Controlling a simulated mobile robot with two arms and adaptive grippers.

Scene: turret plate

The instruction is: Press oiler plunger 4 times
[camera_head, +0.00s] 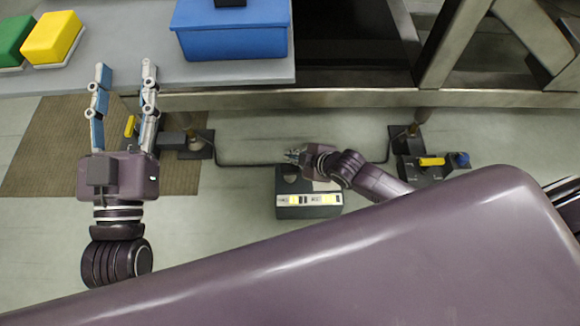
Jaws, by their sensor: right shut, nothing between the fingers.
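A dark grey box (309,211) with a pale label strip and yellow patches stands low near the floor in the middle of the head view; it looks like the oiler. A dark rounded shape shows on its top left. I cannot make out the plunger; my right gripper and wrist may cover it. My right gripper (292,155) is shut and empty, just above the box's back edge in the picture; I cannot tell whether it touches anything. My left gripper (125,73) is open and empty, fingers pointing up the picture, in front of the grey table's edge.
A grey table (60,83) at top left carries a blue bin (232,45), a yellow block (52,37) and a green block (14,42). A metal frame beam (330,98) crosses behind. Black fixtures with yellow handles (431,161) flank the box. A brown mat (50,150) lies left.

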